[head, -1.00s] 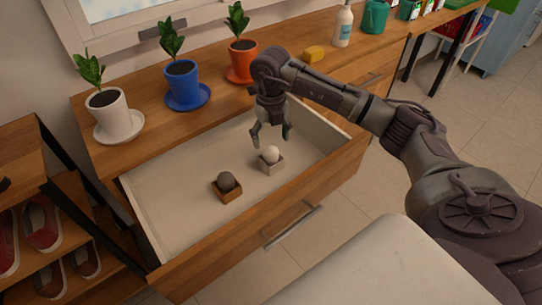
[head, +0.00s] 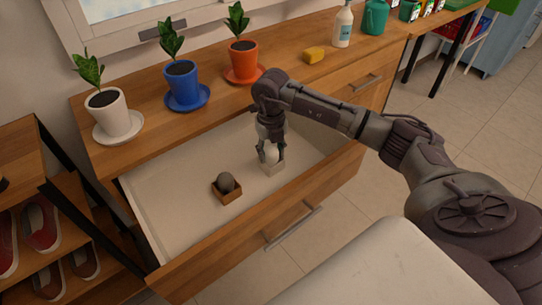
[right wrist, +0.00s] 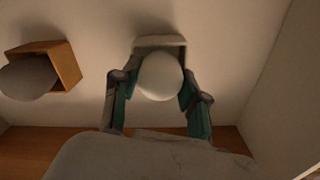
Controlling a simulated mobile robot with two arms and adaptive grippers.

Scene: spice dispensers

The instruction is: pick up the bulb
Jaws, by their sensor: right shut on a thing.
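A white round bulb (head: 271,153) sits in a small pale box (head: 272,169) inside the open drawer. My right gripper (head: 271,158) reaches down into the drawer, with its fingers on both sides of the bulb, shut on it. In the right wrist view the bulb (right wrist: 160,76) is between the two fingertips, with the pale box (right wrist: 160,42) behind it. A dark grey ball-shaped thing (head: 226,181) sits in a brown wooden box (head: 229,196) to the left. My left gripper is out of view.
The open drawer (head: 165,205) has bare floor around the boxes; its front wall and sides stand near my arm.

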